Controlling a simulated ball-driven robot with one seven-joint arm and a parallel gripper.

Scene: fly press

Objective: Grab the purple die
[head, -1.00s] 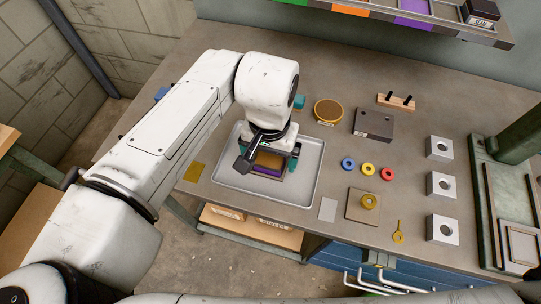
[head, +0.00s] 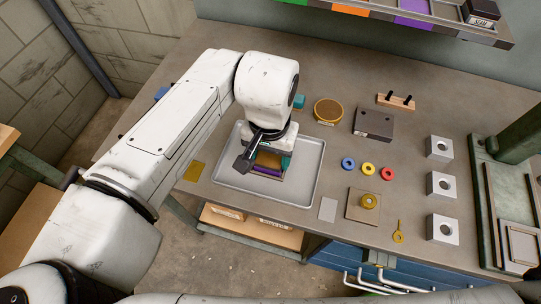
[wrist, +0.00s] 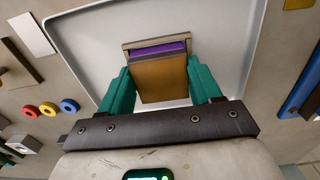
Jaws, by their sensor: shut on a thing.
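The purple die shows in the wrist view as a brass-brown block (wrist: 162,78) with a purple strip (wrist: 159,49) and a tan edge beyond it. In the head view its purple part (head: 267,171) shows just below my gripper (head: 269,157), over the light grey tray (head: 305,180). My gripper's teal fingers (wrist: 160,72) are shut on the block, one on each side. The arm and wrist hide part of the die in the head view. I cannot tell whether it touches the tray.
Right of the tray are a round brown-topped piece (head: 328,110), a dark block (head: 374,124), blue, yellow and red rings (head: 367,169), and several grey blocks with holes (head: 441,185). A green press (head: 518,145) stands at the far right. The tray's right side is bare.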

